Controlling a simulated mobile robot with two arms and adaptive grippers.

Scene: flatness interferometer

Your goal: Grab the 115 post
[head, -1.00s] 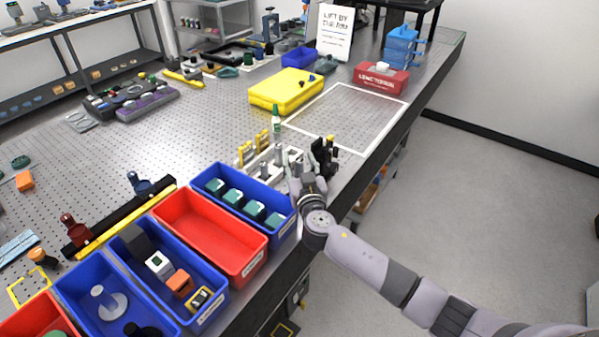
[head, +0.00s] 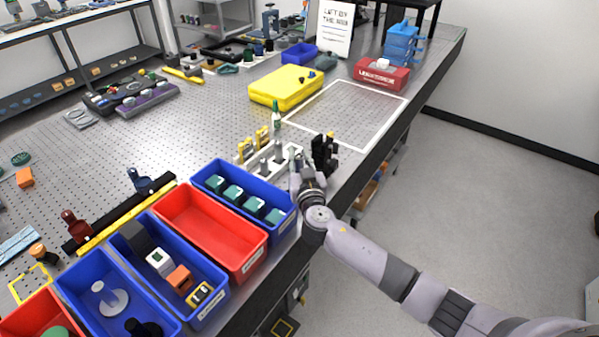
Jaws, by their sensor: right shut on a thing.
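A pale rack (head: 262,172) holding several upright metal posts (head: 264,166) stands on the perforated table, just behind the blue bin with teal pieces. My right gripper (head: 322,152) is at the right end of this rack, with its dark fingers upright. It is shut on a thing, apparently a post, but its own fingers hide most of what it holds. No number can be read on any post, so I cannot tell which is the 115 post. My left gripper is not in view.
A blue bin with teal pieces (head: 286,227), a red empty bin (head: 213,232) and more bins line the front edge. A green-capped bottle (head: 276,118) and yellow pieces (head: 246,149) stand behind the rack. A white-outlined area (head: 350,112) is clear.

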